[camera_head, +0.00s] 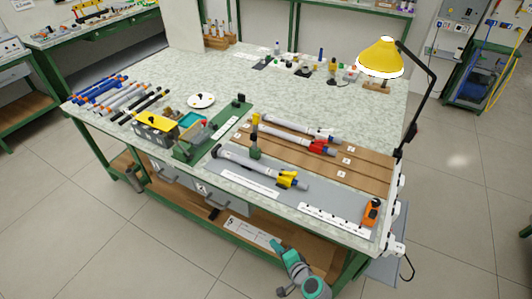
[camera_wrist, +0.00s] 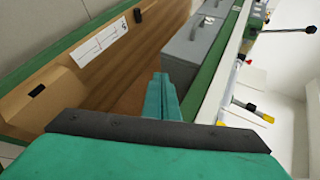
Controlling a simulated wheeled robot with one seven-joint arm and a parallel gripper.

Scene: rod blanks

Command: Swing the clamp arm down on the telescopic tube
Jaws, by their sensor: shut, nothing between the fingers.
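Grey tubes lie on the bench in the head view. The nearest tube (camera_head: 240,163) lies on a grey mat and has a yellow fitting (camera_head: 290,180) near its right end. In the wrist view, a thin lever with a black knob (camera_wrist: 309,29) sticks out above the bench top. My gripper (camera_head: 276,245) is in front of the bench, below its top and apart from the tubes. In the wrist view its teal fingers (camera_wrist: 163,98) are shut and empty.
The bench's green front edge (camera_wrist: 215,75) and grey drawers (camera_wrist: 195,45) are close to my gripper. A wooden lower shelf (camera_head: 240,237) lies under the bench. An orange tool (camera_head: 371,212) and a yellow lamp (camera_head: 380,58) are at the right. The back of the bench top has free room.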

